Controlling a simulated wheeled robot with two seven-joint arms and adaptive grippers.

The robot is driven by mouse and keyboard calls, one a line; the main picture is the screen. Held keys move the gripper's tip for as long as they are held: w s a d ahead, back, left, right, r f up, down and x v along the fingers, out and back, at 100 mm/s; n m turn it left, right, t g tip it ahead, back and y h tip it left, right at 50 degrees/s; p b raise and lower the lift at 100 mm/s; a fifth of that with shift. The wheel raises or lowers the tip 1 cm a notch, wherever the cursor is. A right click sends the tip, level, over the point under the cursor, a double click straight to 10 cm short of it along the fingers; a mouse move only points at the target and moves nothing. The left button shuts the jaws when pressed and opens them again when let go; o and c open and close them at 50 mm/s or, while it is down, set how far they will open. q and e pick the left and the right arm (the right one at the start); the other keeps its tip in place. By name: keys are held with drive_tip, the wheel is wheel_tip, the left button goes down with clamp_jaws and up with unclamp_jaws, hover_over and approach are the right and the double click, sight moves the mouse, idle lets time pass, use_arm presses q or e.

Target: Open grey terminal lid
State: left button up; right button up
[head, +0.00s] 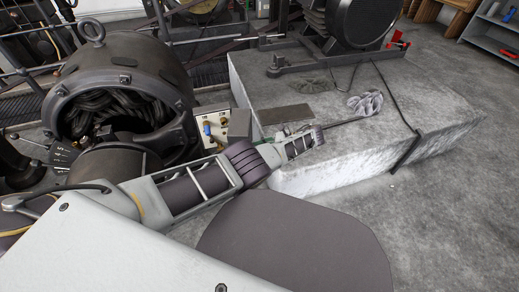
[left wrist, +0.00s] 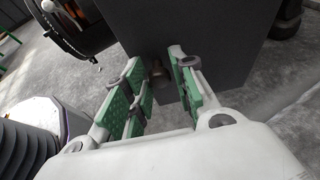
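The grey terminal lid (head: 240,123) is a dark box-like cover beside the terminal board (head: 206,131) of the dynamo (head: 125,80). In the left wrist view the lid (left wrist: 205,45) is a large dark grey panel with a small brownish knob (left wrist: 157,74). My left gripper (left wrist: 160,82), with green finger pads, is open, with its fingers on either side of the knob. Whether a pad touches the knob is unclear. In the head view my left arm reaches past the lid's right side, and the fingertips are hard to make out. My right gripper is not in view.
A pale concrete block (head: 360,150) stands right of the lid, with a dark flat plate (head: 286,114), a black cable and another machine (head: 362,20) on it. A grey shelf (head: 493,38) is at the far right. The floor on the right is clear.

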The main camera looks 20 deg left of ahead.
use_arm(q)
drive_tip(key=shift+o, duration=1)
drive_tip(key=shift+s+f, duration=0.1)
drive_tip(key=shift+s, duration=0.1)
drive_tip(key=shift+a, duration=0.1)
